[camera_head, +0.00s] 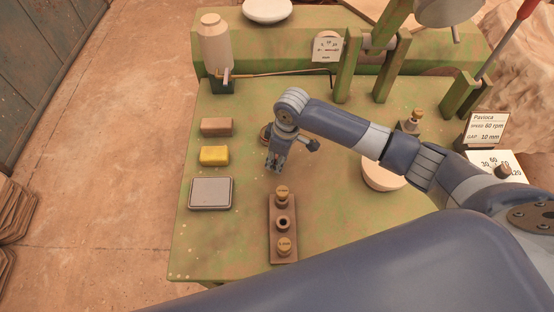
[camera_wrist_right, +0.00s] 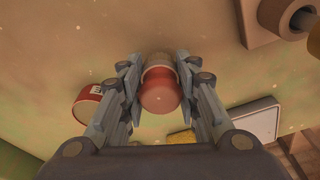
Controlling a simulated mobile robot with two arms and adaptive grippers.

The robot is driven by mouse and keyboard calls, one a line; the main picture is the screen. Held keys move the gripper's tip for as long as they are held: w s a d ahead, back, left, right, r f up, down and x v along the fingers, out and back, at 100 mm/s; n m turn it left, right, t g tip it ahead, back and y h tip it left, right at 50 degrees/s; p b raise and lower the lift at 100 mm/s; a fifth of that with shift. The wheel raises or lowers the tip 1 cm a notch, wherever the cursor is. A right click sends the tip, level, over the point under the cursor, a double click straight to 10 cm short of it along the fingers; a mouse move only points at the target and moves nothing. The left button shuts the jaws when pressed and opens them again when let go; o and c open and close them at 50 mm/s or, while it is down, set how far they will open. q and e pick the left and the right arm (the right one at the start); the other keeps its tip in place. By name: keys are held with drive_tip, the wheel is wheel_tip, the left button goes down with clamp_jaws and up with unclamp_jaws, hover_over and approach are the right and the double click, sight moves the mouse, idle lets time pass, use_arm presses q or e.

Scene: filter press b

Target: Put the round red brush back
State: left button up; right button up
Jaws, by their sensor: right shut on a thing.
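In the head view the brush is mostly hidden by the gripper. A round red and brown tin (camera_head: 264,132) with a white label stands beside the gripper; it also shows in the right wrist view (camera_wrist_right: 86,106), apart from the brush. My left gripper is out of view.
A brown block (camera_head: 217,126), a yellow sponge (camera_head: 214,156) and a grey tray (camera_head: 211,193) line the table's left side. A wooden block (camera_head: 283,231) with brass-topped pieces stands in front. A bowl (camera_head: 382,176) is partly behind my arm. The table between is clear.

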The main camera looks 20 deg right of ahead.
drive_tip(key=shift+f, duration=0.75)
drive_tip(key=shift+f, duration=0.2)
drive_tip(key=o, duration=0.9)
drive_tip(key=shift+o, duration=0.2)
drive_tip(key=shift+r, duration=0.1)
drive_tip(key=r, duration=0.4)
drive_tip(key=d+r, duration=0.1)
drive_tip(key=r, duration=0.3)
drive_tip(key=s+r+b, duration=0.1)
drive_tip(key=r, duration=0.3)
drive_tip(key=shift+d, duration=0.2)
drive_tip(key=shift+s, duration=0.1)
